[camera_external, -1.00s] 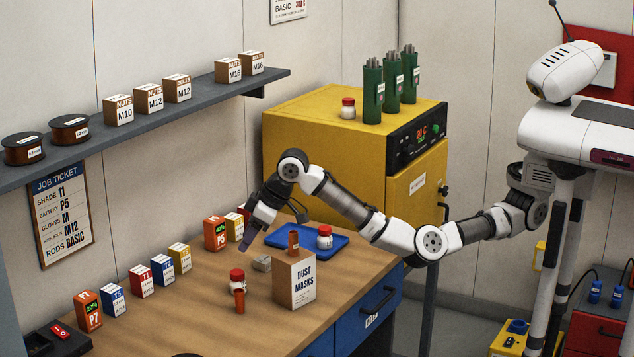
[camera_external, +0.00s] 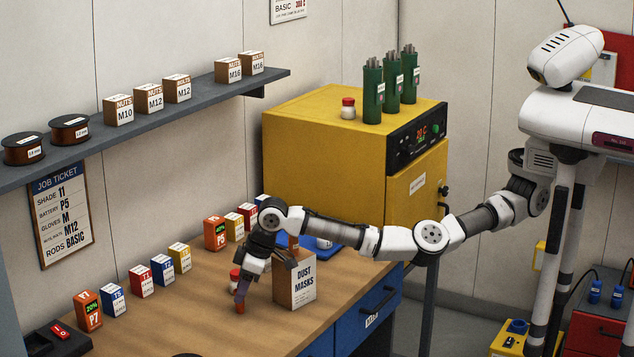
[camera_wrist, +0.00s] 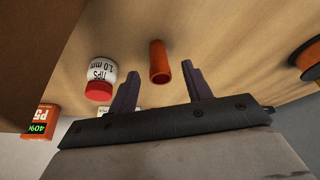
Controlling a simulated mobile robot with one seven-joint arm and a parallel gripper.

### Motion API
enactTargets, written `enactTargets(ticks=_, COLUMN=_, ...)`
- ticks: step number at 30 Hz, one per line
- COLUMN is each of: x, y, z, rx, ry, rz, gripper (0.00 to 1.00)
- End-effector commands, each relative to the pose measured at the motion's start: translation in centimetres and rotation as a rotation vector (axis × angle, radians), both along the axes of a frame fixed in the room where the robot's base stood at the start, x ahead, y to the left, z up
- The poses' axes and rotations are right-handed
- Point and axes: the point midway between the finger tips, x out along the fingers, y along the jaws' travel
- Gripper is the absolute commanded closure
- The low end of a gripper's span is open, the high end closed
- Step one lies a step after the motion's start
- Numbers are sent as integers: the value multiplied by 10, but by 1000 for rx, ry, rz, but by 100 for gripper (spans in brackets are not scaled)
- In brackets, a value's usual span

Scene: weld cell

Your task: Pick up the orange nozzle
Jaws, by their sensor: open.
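The orange nozzle (camera_external: 240,309) stands on the workbench in front of the dust masks box. In the wrist view the orange nozzle (camera_wrist: 159,62) shows as a hollow cylinder, between the two dark fingers near their tips. My gripper (camera_external: 242,292) points down over it, with the fingers hiding its upper part in the external view. In the wrist view my gripper (camera_wrist: 160,70) is open, with a gap visible on both sides of the nozzle. I cannot tell whether a finger touches it.
A red-capped jar of tips (camera_wrist: 100,80) stands close beside the nozzle. The dust masks box (camera_external: 296,283) is just right of my gripper. A blue tray (camera_external: 333,243) is behind, largely hidden by my arm.

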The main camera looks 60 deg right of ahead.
Motion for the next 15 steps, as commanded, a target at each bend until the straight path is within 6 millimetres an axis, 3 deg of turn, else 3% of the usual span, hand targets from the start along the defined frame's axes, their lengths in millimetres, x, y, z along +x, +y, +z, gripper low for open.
enactTargets(ticks=6, x=7, y=4, z=-19, rx=0, ry=0, rz=-1, gripper=51)
enactTargets(ticks=13, x=8, y=4, z=-21, rx=1, ry=-2, rz=-1, gripper=51)
enactTargets(ticks=15, x=8, y=4, z=-21, rx=1, ry=-2, rz=-1, gripper=60)
